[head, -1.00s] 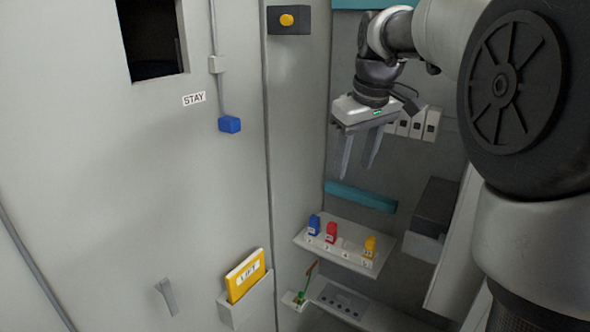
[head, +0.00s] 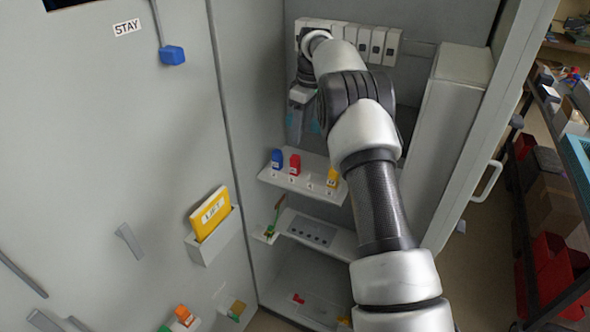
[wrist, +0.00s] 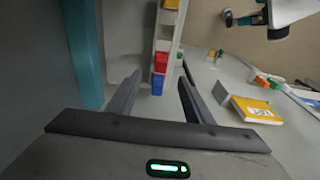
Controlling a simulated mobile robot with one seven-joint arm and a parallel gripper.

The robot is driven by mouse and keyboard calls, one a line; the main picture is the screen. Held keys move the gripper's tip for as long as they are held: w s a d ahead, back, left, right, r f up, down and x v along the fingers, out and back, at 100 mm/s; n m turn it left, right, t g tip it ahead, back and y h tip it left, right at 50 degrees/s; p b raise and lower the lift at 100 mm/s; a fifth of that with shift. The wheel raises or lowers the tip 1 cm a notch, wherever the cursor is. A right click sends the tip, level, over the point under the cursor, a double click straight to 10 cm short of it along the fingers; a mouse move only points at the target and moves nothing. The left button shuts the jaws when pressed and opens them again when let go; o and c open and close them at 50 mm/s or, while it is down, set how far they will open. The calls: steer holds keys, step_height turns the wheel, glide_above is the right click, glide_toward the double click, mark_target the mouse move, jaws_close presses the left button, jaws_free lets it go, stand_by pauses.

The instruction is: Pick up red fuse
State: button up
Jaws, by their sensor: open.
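The red fuse (head: 295,164) stands on a small light shelf (head: 268,178) inside the cabinet, between a blue fuse (head: 277,159) and an empty labelled slot. A yellow fuse (head: 333,178) stands at the shelf's right. My gripper (head: 302,135) is above and behind the shelf, apart from the fuses, and partly hidden by my arm. In the wrist view my gripper (wrist: 160,78) is open and empty. The red fuse (wrist: 160,62) and blue fuse (wrist: 157,84) show beyond and between its fingertips.
A lower shelf (head: 335,243) with holes lies below the fuse shelf. A yellow book-like item (head: 211,214) sits in a wall holder at left. White switch boxes (head: 363,42) line the cabinet's back wall. A white cabinet panel (head: 455,110) stands at right. A teal bar (wrist: 84,50) is close in the wrist view.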

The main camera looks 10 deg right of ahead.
mark_target(295, 156)
steer(key=f, duration=0.6)
steer(key=shift+w+a+f, duration=0.25)
steer(key=shift+a+f, duration=0.1)
steer(key=shift+f, duration=0.05)
steer(key=shift+w+a+f+p, duration=0.1)
steer(key=shift+a+f+p, duration=0.1)
steer(key=shift+f, duration=0.7)
steer(key=shift+w+a+f+p, duration=0.1)
steer(key=shift+a+f+p, duration=0.05)
steer(key=shift+f, duration=0.7)
steer(key=shift+a+f+p, duration=0.2)
steer(key=shift+f, duration=0.7)
steer(key=c, duration=1.1)
